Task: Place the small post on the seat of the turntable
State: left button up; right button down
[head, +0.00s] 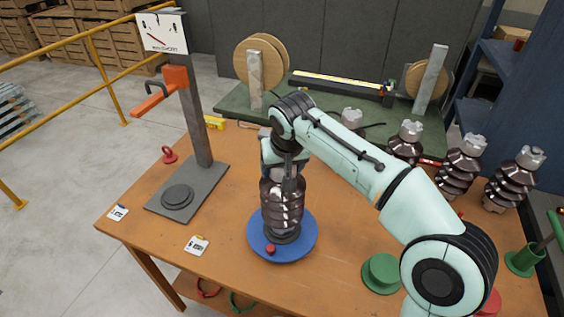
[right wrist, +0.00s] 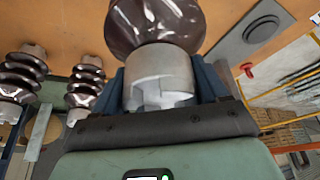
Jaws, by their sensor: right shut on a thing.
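The small post (head: 282,203), a glossy dark brown ribbed insulator, is upright over the middle of the blue turntable (head: 304,243). My right gripper (head: 284,168) is shut on its top from above. The post's lower end meets the dark seat (head: 284,237) in the head view; I cannot tell whether it bears on it or hangs just above. In the right wrist view the post's grey metal cap (right wrist: 160,80) is between the blue-grey fingers, with the brown ribs (right wrist: 155,22) beyond. My left gripper is not in view.
Several similar brown posts (head: 461,165) stand at the table's right. A grey stand (head: 200,120) with an orange clamp is at the left. A green round base (head: 382,273) lies right of the turntable. A green bench (head: 330,112) with reels is behind. Two small cards (head: 196,245) lie front left.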

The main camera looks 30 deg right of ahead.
jog(key=shift+w+r, duration=0.15)
jog(key=shift+r, duration=0.05)
grip_release()
jog(key=shift+f, duration=0.25)
jog(key=shift+s+r, duration=0.2)
jog(key=shift+r, duration=0.1)
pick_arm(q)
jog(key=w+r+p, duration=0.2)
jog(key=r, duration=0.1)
pick_arm(e)
jog(key=v, duration=1.1)
jog(key=shift+s+a+r, duration=0.1)
jog(key=shift+s+r, duration=0.05)
jog(key=shift+r, duration=0.15)
